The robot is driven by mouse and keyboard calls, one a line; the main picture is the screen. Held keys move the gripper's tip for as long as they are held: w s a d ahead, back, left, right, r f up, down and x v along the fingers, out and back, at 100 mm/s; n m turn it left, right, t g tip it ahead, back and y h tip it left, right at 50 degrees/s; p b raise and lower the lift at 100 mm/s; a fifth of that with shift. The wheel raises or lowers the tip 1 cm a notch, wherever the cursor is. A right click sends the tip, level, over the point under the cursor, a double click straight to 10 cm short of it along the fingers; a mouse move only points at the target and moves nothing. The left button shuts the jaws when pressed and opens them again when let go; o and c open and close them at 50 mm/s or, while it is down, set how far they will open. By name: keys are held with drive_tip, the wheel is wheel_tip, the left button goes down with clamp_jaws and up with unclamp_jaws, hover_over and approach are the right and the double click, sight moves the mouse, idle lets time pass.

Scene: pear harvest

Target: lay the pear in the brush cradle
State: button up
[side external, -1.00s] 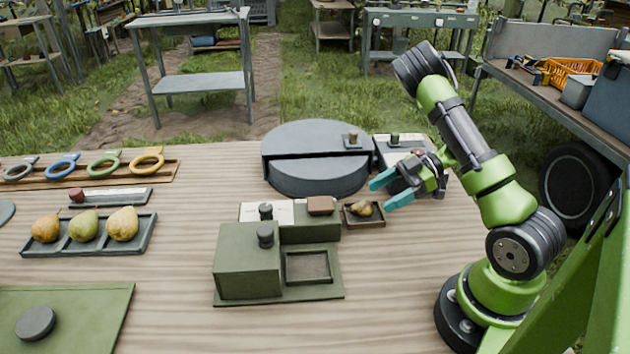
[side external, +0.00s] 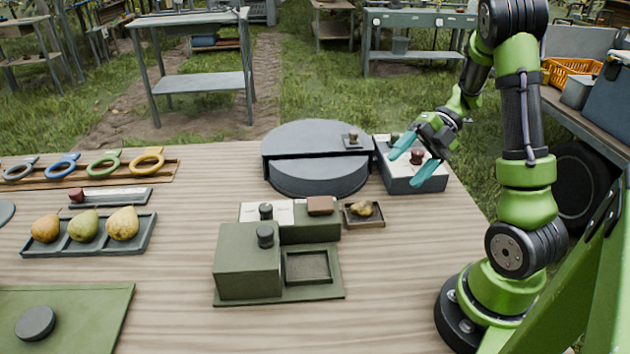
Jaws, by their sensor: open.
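Three pears, a brownish one (side external: 46,229), a green one (side external: 84,226) and a yellow one (side external: 123,223), lie in a dark divided tray (side external: 88,247) at the left. A small yellow-brown object (side external: 363,209), too small to identify surely, lies in a little brown tray (side external: 350,222) right of centre. I cannot tell for sure which holder is the brush cradle.
A green stepped block (side external: 248,275) with knobs and a square recess stands mid-table. A round dark-grey drum (side external: 316,178) stands behind it. Coloured rings (side external: 148,160) line the back left. A green mat (side external: 90,310) with a dark disc lies front left. Bare wood lies between.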

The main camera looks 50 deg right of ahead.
drive_tip(key=a+r+n+h, duration=0.2)
drive_tip(key=a+n, duration=0.2)
drive_tip(key=n, duration=0.7)
drive_tip(key=a+r+n+h, duration=0.2)
drive_tip(key=a+n, duration=0.3)
drive_tip(key=n, duration=0.5)
drive_tip(key=s+a+r+n+t+h, duration=0.1)
drive_tip(key=a+r+n+h, duration=0.2)
drive_tip(key=n, duration=0.8)
drive_tip(key=shift+a+n+h, duration=0.3)
drive_tip(key=shift+a, duration=0.9)
drive_tip(key=shift+o, duration=0.6)
drive_tip(key=r+n+t, duration=0.1)
drive_tip(key=n, duration=0.1)
drive_tip(key=a+r+n+t, duration=0.1)
drive_tip(key=n, duration=0.2)
drive_tip(key=a+n+t+h, duration=0.1)
drive_tip(key=n, duration=0.1)
drive_tip(key=shift+s+a+r, duration=0.15)
drive_tip(key=shift+a+r, duration=0.05)
drive_tip(key=shift+r, duration=0.2)
drive_tip(key=shift+o, duration=0.7)
drive_tip(key=shift+a+r+n, duration=0.1)
drive_tip(key=shift+r+n, duration=0.05)
drive_tip(key=shift+n, duration=0.45)
